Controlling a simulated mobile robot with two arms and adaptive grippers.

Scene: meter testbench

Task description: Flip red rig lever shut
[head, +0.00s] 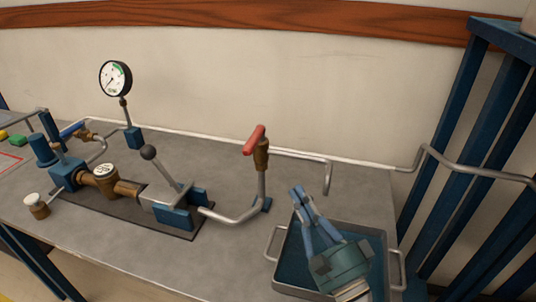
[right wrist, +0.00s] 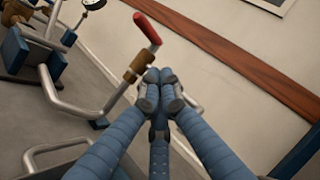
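The red lever (head: 255,140) sits on top of a brass valve (head: 261,154) on an upright grey pipe. It points up and is tilted. It also shows in the right wrist view as a red handle (right wrist: 147,28) above the brass valve body (right wrist: 137,66). My right gripper (head: 297,193) is to the right of the valve and nearer to me, above the tray. In the right wrist view its blue fingers (right wrist: 160,82) come together at the tips, with nothing seen between them. They look apart from the lever. My left gripper is not in view.
A tray (head: 372,232) with side handles lies under my right gripper. A ball-topped lever (head: 148,153), a pressure gauge (head: 115,78) and brass pipework (head: 104,178) stand to the left. A bent pipe (head: 328,178) runs behind. A blue frame (head: 449,120) stands at the right.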

